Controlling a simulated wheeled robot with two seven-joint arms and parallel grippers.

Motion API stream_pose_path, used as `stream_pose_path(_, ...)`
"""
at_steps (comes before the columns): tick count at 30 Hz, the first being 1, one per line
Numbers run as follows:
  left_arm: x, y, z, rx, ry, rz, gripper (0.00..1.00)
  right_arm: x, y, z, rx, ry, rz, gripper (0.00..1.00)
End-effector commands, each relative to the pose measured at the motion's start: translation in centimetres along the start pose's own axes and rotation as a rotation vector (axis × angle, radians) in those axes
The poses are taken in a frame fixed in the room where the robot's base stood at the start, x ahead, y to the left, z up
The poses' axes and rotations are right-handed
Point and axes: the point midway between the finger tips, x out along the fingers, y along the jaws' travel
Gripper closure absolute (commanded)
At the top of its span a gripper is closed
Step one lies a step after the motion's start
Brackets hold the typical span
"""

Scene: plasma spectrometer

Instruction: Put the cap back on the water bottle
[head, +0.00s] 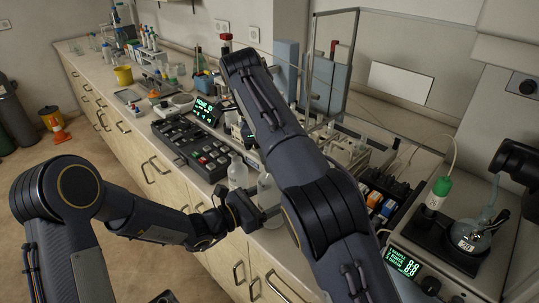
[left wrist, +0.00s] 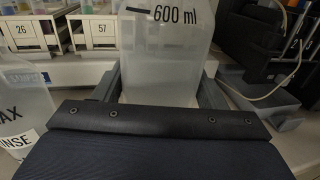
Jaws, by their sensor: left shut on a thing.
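A translucent bottle marked "600 ml" (left wrist: 165,50) stands between the fingers of my left gripper (left wrist: 160,90), which is shut on it. In the head view this bottle (head: 267,188) is at the counter's front edge, partly hidden by my right arm. My left gripper (head: 254,213) reaches it from the left. The bottle's top is out of the left wrist view, and I cannot tell from the head view whether it is capped. I cannot make out a loose cap. My right arm crosses the middle of the head view; its gripper is not visible.
Another bottle (head: 238,170) stands just left of the held one; a labelled bottle (left wrist: 20,110) shows at left in the wrist view. A black control panel (head: 193,145) lies farther left. A green-capped bottle (head: 436,193) and a round flask (head: 468,236) stand at right.

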Motion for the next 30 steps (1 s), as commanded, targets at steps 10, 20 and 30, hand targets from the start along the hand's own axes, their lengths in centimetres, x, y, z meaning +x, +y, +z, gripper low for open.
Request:
stream_pose_path(10,-0.03,0.02,-0.04,-0.002,0.001,0.001,0.99,0.00,-0.01,-0.04,-0.002,0.000,0.000,0.45)
stream_pose_path(20,-0.02,0.01,-0.04,-0.002,0.001,0.001,0.99,0.00,0.00,-0.02,-0.004,0.000,-0.001,0.19)
stream_pose_path(30,-0.02,0.01,-0.04,-0.002,0.001,0.000,0.99,0.00,0.00,-0.01,-0.004,0.000,-0.001,0.19)
